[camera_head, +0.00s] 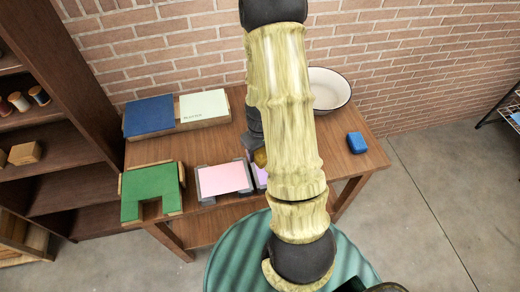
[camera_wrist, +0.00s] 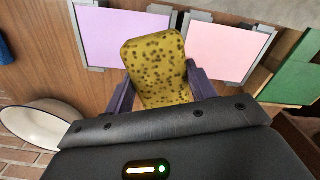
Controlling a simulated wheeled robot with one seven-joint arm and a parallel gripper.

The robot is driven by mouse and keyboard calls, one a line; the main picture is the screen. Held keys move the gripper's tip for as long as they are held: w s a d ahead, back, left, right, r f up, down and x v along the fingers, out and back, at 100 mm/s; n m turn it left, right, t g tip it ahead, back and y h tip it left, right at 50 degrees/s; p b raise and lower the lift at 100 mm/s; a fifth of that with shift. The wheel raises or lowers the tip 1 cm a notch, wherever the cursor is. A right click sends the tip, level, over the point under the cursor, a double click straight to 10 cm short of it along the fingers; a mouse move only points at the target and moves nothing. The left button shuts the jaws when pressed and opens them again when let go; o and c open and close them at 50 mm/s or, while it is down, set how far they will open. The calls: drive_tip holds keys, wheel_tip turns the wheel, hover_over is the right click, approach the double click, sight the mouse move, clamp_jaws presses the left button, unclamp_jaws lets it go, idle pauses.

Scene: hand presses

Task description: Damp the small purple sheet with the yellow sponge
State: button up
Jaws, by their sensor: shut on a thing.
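My gripper (camera_wrist: 160,84) is shut on the yellow sponge (camera_wrist: 157,62), which has dark spots, in the wrist view. The small purple sheet (camera_wrist: 122,38) lies flat in a grey frame, and the sponge overlaps its lower right part in that view. Whether the sponge touches the sheet cannot be told. In the head view, a bit of the sponge (camera_head: 260,158) shows left of my arm, just behind a sliver of the purple sheet (camera_head: 262,177). My arm hides most of the purple sheet there.
A pink sheet (camera_head: 222,178) lies in a frame left of the purple one. A green board (camera_head: 151,192) is further left. A tray with a blue pad (camera_head: 150,115) and a pale sheet (camera_head: 204,107) stands behind. A white basin (camera_head: 328,91) and a blue block (camera_head: 357,143) are at right.

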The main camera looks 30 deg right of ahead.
sight(260, 158)
drive_tip(key=shift+f+b, duration=1.3)
drive_tip(key=shift+f, duration=0.65)
